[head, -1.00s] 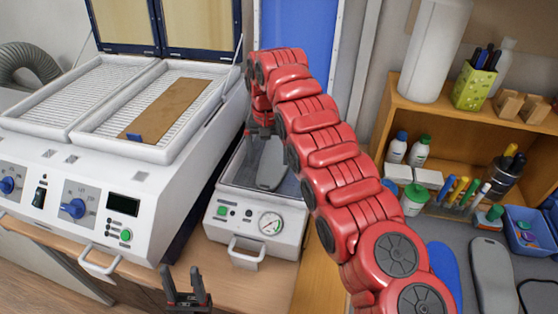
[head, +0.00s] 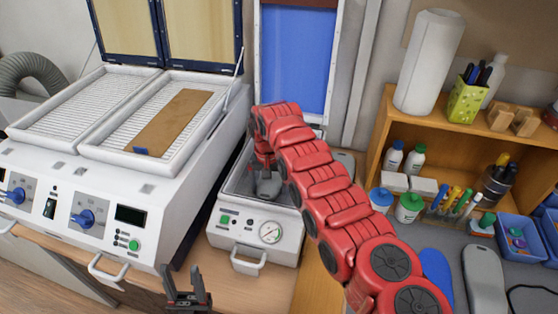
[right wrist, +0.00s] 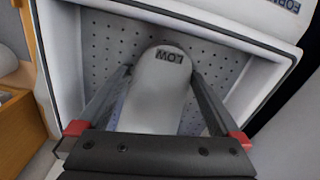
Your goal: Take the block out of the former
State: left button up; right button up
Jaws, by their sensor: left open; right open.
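The former (head: 252,236) is a white box with a gauge and front handle, its blue-lined lid (head: 298,58) standing open. The grey block (head: 268,188) lies in its tray; in the right wrist view the block (right wrist: 158,100) shows the word LOW upside down over a perforated floor. My right gripper (head: 263,163) reaches down into the former. It is open, with one finger on each side of the block; whether they touch it I cannot tell. My left gripper (head: 188,287) is open and empty, low in front of the former.
A white heater (head: 60,190) with two open trays stands at left, a brown sheet (head: 172,122) on its right tray. At right are a wooden shelf (head: 440,140) with bottles and pens, a blue insole (head: 437,270) and another grey block (head: 484,280).

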grip_shut()
dwell(0.3)
jog(key=shift+w+r, duration=0.1)
jog(key=shift+r, duration=0.1)
